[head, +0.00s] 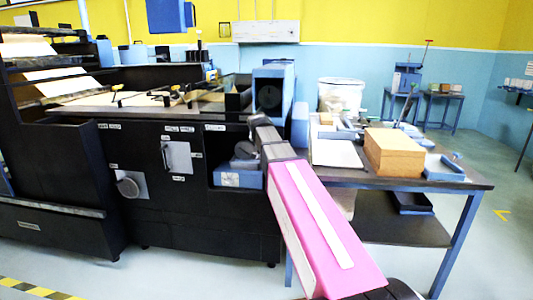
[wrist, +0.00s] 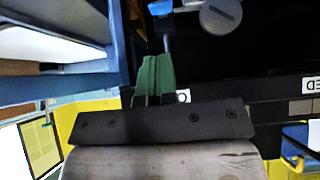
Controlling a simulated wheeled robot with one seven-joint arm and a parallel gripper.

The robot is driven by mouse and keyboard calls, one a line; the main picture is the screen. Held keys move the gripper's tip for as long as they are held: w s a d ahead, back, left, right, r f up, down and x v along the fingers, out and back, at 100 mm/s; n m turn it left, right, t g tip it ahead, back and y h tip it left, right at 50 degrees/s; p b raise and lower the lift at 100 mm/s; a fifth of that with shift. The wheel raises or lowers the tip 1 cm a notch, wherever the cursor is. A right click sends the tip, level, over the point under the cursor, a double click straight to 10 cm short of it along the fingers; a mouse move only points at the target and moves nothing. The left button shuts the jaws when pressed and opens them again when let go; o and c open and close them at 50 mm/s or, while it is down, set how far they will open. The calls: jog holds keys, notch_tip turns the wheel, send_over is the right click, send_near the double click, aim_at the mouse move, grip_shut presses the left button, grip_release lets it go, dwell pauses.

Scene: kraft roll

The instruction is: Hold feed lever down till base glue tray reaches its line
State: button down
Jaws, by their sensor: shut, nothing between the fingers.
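In the wrist view my gripper (wrist: 153,78) has its green fingers shut, with nothing between them. Just beyond the fingertips is a small lever-like part with a blue end (wrist: 161,8) and a dark stem; I cannot tell whether the fingers touch it. A grey round disc (wrist: 220,15) is beside it on the dark machine. In the head view my pink arm reaches to the right end of the black machine (head: 165,205), and my fingers cannot be made out there. A blue tray-like box (head: 238,179) with a white label sits in the machine's recess. No fill level or line can be read.
A workbench (head: 455,182) right of my arm holds a brown box (head: 393,152), a blue tray (head: 444,168) and tools. A blue housing (head: 273,90) rises behind my wrist. Open floor lies in front of the machine, with yellow-black tape (head: 35,289) at lower left.

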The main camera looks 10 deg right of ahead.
jog(key=shift+w+r, duration=0.75)
jog(key=shift+r, duration=0.3)
jog(key=s+f+x, duration=0.1)
jog(key=x, duration=1.2)
jog(key=shift+s+a+f, duration=0.25)
jog(key=shift+s+f, duration=0.05)
jog(key=shift+s, duration=0.1)
jog(key=shift+t, duration=0.3)
